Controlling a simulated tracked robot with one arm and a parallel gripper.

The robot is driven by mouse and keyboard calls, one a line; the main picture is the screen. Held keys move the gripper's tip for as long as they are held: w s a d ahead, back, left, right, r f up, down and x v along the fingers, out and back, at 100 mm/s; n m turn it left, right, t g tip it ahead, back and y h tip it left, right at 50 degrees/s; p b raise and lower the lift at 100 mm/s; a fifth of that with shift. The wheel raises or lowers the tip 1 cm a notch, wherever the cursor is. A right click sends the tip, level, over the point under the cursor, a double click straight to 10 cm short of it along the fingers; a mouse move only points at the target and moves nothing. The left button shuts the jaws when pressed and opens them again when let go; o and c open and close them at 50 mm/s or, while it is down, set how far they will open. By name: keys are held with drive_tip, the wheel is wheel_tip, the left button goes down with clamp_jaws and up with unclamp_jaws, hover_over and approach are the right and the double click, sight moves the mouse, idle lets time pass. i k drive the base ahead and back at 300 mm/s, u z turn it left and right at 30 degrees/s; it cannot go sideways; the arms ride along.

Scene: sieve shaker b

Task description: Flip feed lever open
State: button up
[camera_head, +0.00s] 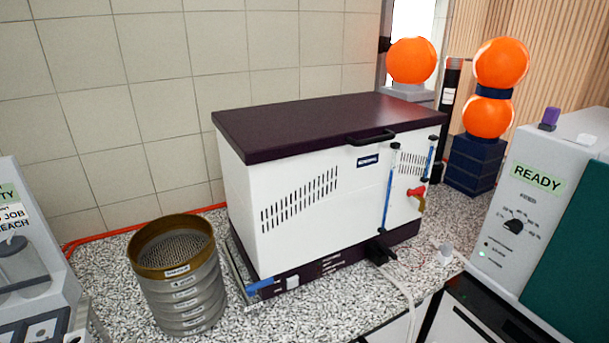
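A white box-shaped machine (290,205) with a dark lid stands on the speckled counter. A small red lever or tap handle (416,192) with a yellowish part below it sits at the right of its front face. A blue lever-like piece (262,286) sticks out at the left end of its dark base. No label that I can read tells which one is the feed lever, and I cannot tell their open or closed positions. My gripper is not in view.
A stack of sieves (183,292) stands left of the machine. A panel reading READY (538,179) is at right, and a grey unit (28,265) at left. Orange spheres (411,60) stand behind. A pale hose (407,290) hangs over the counter's front edge.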

sight(250, 288)
drive_tip(key=i, duration=0.9)
drive_tip(key=z, duration=0.05)
